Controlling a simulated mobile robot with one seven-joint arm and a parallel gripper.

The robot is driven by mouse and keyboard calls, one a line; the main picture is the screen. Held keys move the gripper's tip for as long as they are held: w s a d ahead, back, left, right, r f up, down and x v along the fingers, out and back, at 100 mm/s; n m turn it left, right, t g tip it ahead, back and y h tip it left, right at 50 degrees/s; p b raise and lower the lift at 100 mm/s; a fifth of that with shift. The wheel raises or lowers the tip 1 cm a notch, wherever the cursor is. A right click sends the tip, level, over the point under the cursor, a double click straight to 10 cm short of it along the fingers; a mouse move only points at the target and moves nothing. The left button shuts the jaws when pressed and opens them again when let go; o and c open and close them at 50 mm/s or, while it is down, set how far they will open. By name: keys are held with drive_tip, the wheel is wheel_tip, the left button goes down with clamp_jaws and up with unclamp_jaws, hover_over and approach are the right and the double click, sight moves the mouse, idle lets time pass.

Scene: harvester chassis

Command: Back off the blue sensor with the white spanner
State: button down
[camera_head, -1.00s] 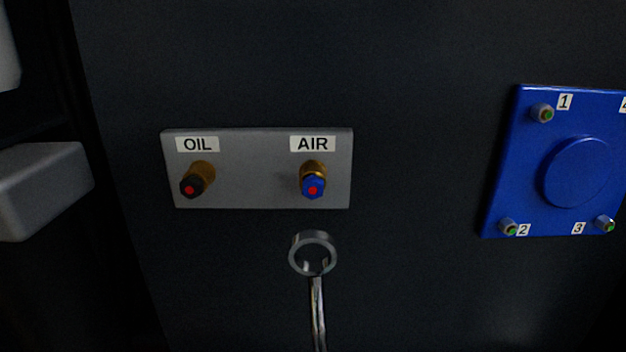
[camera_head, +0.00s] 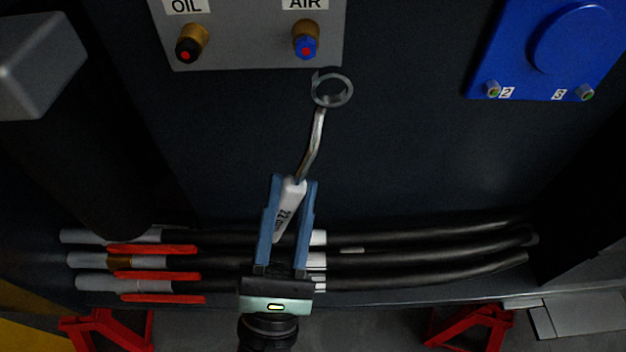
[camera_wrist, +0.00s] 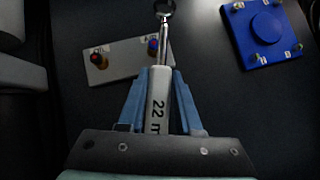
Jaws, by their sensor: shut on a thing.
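The blue sensor (camera_head: 305,46) sits on a brass fitting under the AIR label on a grey plate (camera_head: 250,45); it also shows in the wrist view (camera_wrist: 153,46). My gripper (camera_head: 291,184) is shut on the white handle of the spanner (camera_head: 289,205), marked 22 in the wrist view (camera_wrist: 158,95). The spanner's metal shaft points away from me and ends in a ring (camera_head: 332,90). In the head view the ring appears just below and right of the blue sensor, apart from it. I cannot tell the depth gap between them.
A black sensor (camera_head: 188,47) with a red centre sits under the OIL label, left of the blue one. A blue plate (camera_head: 545,60) with numbered bolts is at the right. Black hoses (camera_head: 420,240) and red levers (camera_head: 152,249) run below. A grey block (camera_head: 40,65) is at the left.

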drive_tip(key=w+a+r+m+g+h+p, duration=0.1)
drive_tip(key=a+r+m+g+h+p, duration=0.1)
drive_tip(key=a+m+g+h+p, duration=0.3)
drive_tip(key=a+m+p, duration=0.1)
drive_tip(key=a+m, duration=0.2)
drive_tip(key=m, duration=0.2)
drive_tip(key=shift+w+r+h+p, duration=0.2)
drive_tip(key=shift+r+h+p, duration=0.2)
drive_tip(key=shift+w+b, duration=0.7)
drive_tip(key=shift+w, duration=1.8)
drive_tip(key=shift+w+b, duration=0.55)
drive_tip(key=shift+w, duration=0.55)
